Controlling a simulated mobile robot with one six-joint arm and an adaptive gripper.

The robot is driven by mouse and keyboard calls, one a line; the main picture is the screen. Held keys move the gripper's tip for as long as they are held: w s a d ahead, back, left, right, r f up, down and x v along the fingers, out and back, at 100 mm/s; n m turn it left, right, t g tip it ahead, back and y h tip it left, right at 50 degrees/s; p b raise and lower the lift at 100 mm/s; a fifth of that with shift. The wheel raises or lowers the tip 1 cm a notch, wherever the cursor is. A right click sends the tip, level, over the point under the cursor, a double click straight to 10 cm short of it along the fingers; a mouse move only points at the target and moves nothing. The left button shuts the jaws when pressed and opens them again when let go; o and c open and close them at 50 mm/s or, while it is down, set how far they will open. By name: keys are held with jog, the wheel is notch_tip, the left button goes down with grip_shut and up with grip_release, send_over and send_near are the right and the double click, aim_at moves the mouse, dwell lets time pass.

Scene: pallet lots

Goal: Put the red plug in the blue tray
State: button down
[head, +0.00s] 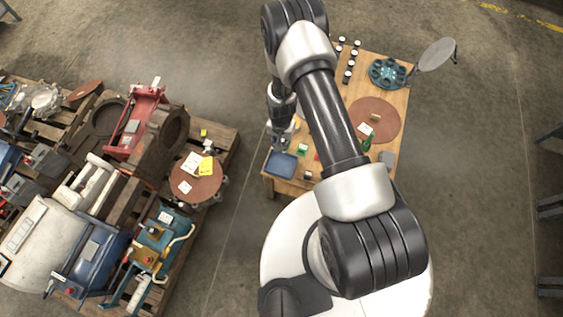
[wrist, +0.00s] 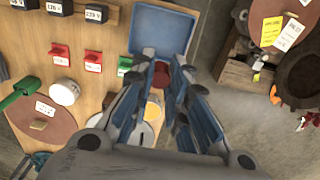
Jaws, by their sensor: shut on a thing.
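The blue tray (wrist: 163,32) lies at the top middle of the wrist view, on the wooden table; in the head view it is at the table's near left corner (head: 280,165). My gripper (wrist: 152,88) is shut on the red plug (wrist: 147,92), a dark red round piece partly hidden by the fingers. The plug shows just short of the tray's lower edge in the wrist view, and its height above the table is hard to tell. In the head view my gripper (head: 280,132) is beside the tray, and the plug cannot be made out.
Red and green blocks with white labels (wrist: 93,62) stand on the table left of the tray. Black labelled boxes (wrist: 95,12) are at the top left. A brown disc (wrist: 40,125) lies further left. A loaded pallet (head: 225,145) stands left of the table across open floor.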

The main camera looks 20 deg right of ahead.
notch_tip(320, 180, down, 17)
jog(key=b, duration=0.5)
jog(key=shift+f+b, duration=0.15)
jog(key=shift+b, duration=0.25)
jog(key=shift+f, duration=0.15)
jog(key=c, duration=1.6)
grip_release()
jog(key=shift+o, duration=0.2)
jog(key=shift+w, duration=0.1)
